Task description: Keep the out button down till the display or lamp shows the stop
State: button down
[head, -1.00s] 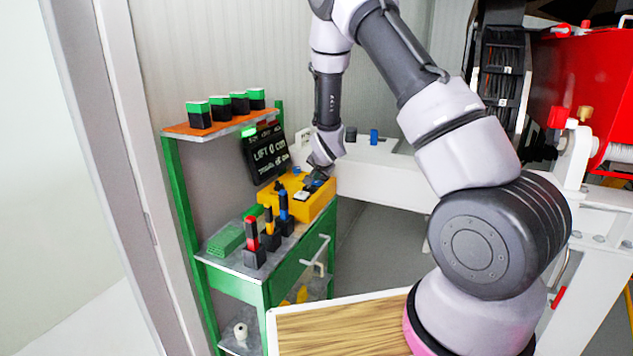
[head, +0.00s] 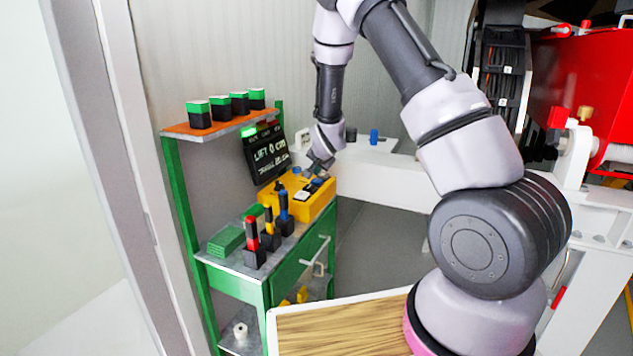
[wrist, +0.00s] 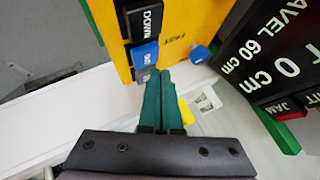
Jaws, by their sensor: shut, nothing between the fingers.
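The yellow control box (head: 312,204) stands on the green cart; it also shows at the top of the wrist view (wrist: 178,22). There it carries a black button marked DOWN (wrist: 142,20), a blue button (wrist: 145,52) with a label I cannot read surely, and a grey button (wrist: 143,74) below it. My gripper (wrist: 160,74) is shut and empty, its teal fingertips at the box edge beside the grey button; contact cannot be told. It also shows above the box in the head view (head: 314,170). The black display (wrist: 270,58) reads travel 60 cm and 0 cm, with JAM in red.
A blue knob (wrist: 200,54) sits on the box beside the fingers. Upright red, yellow and blue-handled tools (head: 269,232) stand in front of the box. A shelf (head: 222,127) with several green-topped blocks is above. A white beam (head: 390,176) runs behind at right.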

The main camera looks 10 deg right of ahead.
jog(key=shift+r, duration=2.45)
jog(key=shift+r, duration=0.15)
notch_tip(320, 180, up, 11)
send_over(317, 182)
jog(key=s+d, duration=0.3)
jog(key=s, duration=0.3)
jog(key=s+d+r+n+g+y, duration=0.1)
jog(key=s+d+r, duration=0.1)
jog(key=s+r, duration=0.7)
jog(key=s+r+n, duration=0.2)
jog(key=s+r, duration=0.1)
jog(key=s, duration=0.9)
jog(key=s+d+r+n+g+y, duration=0.1)
jog(key=s+r+n, duration=0.1)
jog(key=s, duration=0.9)
jog(key=shift+s+r, duration=0.35)
jog(key=shift+r, duration=0.4)
